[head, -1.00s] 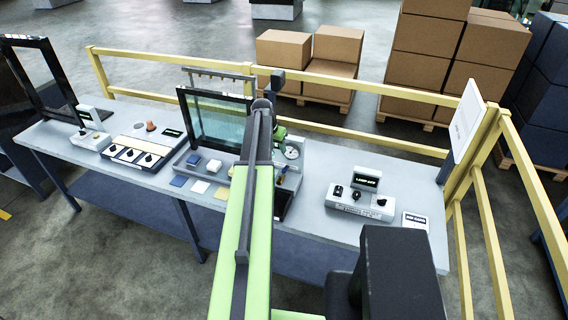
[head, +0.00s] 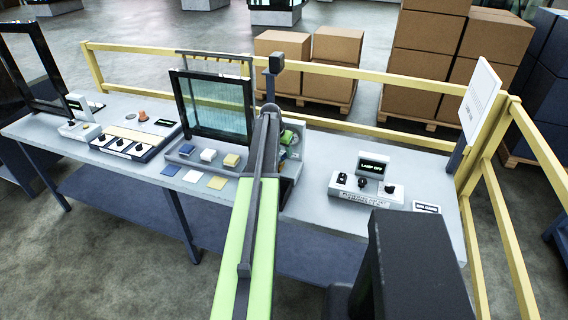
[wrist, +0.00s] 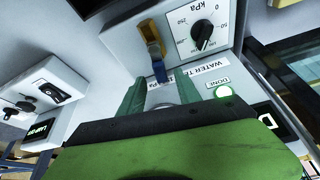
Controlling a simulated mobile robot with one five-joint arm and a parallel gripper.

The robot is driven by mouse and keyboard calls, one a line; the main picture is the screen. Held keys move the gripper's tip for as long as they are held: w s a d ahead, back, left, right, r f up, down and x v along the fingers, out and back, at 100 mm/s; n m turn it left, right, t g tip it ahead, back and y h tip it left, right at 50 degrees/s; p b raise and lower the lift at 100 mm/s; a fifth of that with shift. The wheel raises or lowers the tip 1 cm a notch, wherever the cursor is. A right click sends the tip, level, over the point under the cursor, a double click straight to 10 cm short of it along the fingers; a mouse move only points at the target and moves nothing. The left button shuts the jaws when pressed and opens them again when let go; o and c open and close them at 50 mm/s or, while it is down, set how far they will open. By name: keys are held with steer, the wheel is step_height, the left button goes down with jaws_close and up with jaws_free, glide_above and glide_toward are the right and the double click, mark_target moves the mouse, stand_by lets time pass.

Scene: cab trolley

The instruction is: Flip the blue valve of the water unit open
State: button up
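The water unit (wrist: 190,65) fills the upper middle of the wrist view, with a pressure dial (wrist: 208,28) marked kPa. Its valve has a brass-coloured body (wrist: 150,32) and a blue lever (wrist: 159,70), which points down in that picture. My gripper (wrist: 160,88) is below the valve, with its two green fingers apart. The lever's lower end lies between or just beyond the fingertips; I cannot tell whether they touch it. In the head view the water unit (head: 296,141) is partly hidden behind my arm.
A lamp box with knobs (head: 365,185) stands to the right on the table (head: 325,150). A dark-framed panel (head: 213,105) stands left. Yellow rails (head: 400,134) run behind the table.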

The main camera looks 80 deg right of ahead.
steer(key=shift+b+x, duration=0.35)
steer(key=shift+x, duration=0.6)
steer(key=shift+c, duration=0.4)
jaws_close()
steer(key=shift+w+n+t, duration=0.35)
steer(key=shift+n+t, duration=0.05)
steer(key=shift+n, duration=0.7)
